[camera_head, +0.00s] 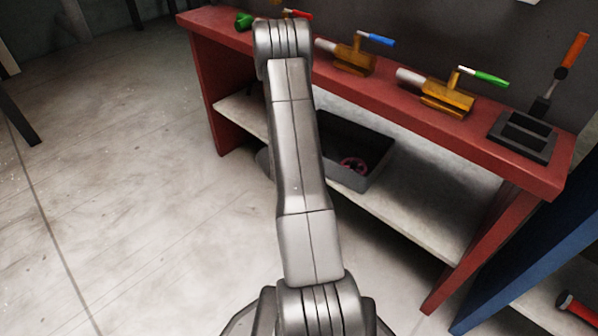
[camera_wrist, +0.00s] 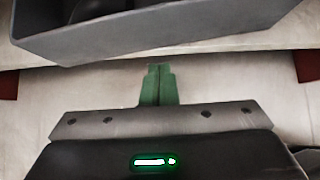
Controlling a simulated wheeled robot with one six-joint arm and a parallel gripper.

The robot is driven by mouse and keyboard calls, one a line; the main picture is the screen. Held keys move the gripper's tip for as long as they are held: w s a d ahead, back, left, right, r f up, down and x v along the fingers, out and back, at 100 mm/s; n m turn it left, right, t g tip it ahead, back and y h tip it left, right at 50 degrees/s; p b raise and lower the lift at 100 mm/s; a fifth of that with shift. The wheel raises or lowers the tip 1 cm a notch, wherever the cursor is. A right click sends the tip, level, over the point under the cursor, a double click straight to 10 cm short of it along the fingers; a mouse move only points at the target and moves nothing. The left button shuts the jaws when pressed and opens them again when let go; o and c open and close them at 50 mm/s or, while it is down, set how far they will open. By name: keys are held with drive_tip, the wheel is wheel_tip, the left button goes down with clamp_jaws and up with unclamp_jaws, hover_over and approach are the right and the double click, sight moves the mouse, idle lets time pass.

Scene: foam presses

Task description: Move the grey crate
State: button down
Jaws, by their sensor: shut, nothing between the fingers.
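The grey crate (camera_head: 375,172) sits on the pale lower shelf of the red bench in the head view, with a pink and dark round thing (camera_head: 353,165) inside. My arm hides its left part. In the wrist view the crate's near wall (camera_wrist: 160,40) crosses the top of the picture. My gripper (camera_wrist: 159,69) shows there with its green fingers together and nothing between them. The fingertips point at the crate's near wall, just below its bottom edge in the picture; I cannot tell how far apart they are. The gripper is hidden in the head view.
The red bench (camera_head: 395,110) carries several presses with blue, green and red handles on top. A black press (camera_head: 525,138) with an orange handle stands at its right end. The lower shelf (camera_head: 425,222) is bare right of the crate. Blue furniture stands at far right; open floor lies left.

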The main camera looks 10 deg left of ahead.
drive_tip(key=shift+w+d+r, duration=0.1)
drive_tip(key=shift+w+d, duration=0.4)
drive_tip(key=shift+w, duration=0.25)
drive_tip(key=shift+w+d+r, duration=0.1)
drive_tip(key=shift+w+d, duration=0.4)
drive_tip(key=shift+w, duration=0.2)
hover_over(344, 152)
drive_tip(key=shift+w, duration=0.15)
